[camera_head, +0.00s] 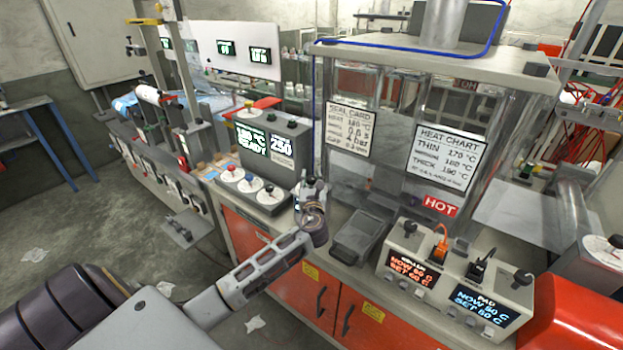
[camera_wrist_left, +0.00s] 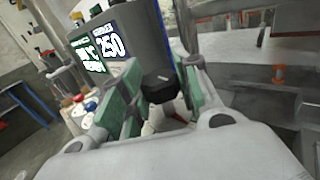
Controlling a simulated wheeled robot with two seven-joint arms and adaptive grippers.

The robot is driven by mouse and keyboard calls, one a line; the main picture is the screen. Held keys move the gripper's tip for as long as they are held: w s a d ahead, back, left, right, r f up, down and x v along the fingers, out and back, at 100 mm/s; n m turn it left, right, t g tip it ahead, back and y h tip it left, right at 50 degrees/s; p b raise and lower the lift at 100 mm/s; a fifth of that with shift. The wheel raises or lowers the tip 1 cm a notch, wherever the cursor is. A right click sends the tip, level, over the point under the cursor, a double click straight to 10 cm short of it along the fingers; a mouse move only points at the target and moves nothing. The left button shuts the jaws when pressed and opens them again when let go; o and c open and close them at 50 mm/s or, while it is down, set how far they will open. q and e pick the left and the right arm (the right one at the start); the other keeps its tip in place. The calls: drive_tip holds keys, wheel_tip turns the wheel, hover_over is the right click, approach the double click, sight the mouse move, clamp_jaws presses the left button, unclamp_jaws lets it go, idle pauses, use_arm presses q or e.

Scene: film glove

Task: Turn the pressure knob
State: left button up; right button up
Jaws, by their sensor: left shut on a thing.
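A black knob (camera_wrist_left: 158,88) with a pale mark on top sits between the green pads of my left gripper (camera_wrist_left: 160,82) in the left wrist view. The gripper is shut on it. In the head view my left gripper (camera_head: 312,192) is just right of the grey control box (camera_head: 272,148), and the knob is hidden there by the gripper. The box shows "180 °C READY" and "250"; it also shows in the left wrist view (camera_wrist_left: 132,28). I cannot read a label on the knob. My right gripper is out of view.
Three white dials with red, blue and black knobs (camera_head: 250,184) stand before the box. A grey pedal-like block (camera_head: 358,236) and a two-display heater unit (camera_head: 455,280) are to the right. A glass cabinet with a heat chart (camera_head: 445,157) rises behind. Floor is open at left.

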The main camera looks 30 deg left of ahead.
use_arm(q)
drive_tip(key=shift+n+g+y+p, duration=0.3)
drive_tip(key=shift+n+g+y, duration=0.8)
drive_tip(key=shift+y, duration=0.3)
drive_tip(key=shift+g, duration=0.3)
drive_tip(key=o, duration=1)
drive_tip(key=shift+v, duration=6)
drive_tip(key=shift+f, duration=0.2)
